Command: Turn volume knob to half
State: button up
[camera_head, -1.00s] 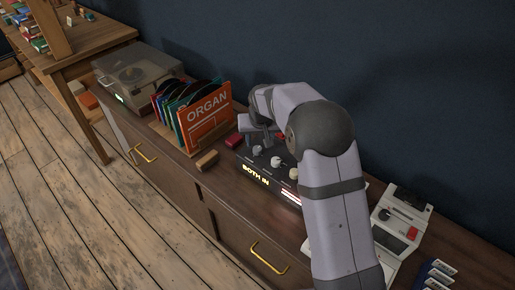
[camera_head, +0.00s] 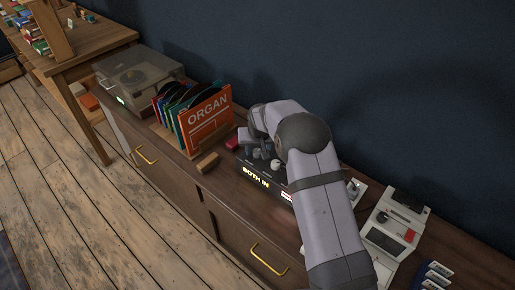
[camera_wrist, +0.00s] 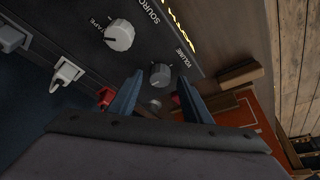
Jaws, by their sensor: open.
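In the head view my gripper (camera_head: 256,147) is over the amplifier's left end and partly hides the knobs.
A record rack (camera_head: 205,120) with an ORGAN sleeve stands left of the amplifier. A small wooden block (camera_head: 207,163) lies in front of the rack. A white device (camera_head: 393,232) sits to the right on the cabinet.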

jog(key=shift+w+f, duration=0.1)
jog(key=shift+f, duration=0.1)
jog(key=c, duration=1)
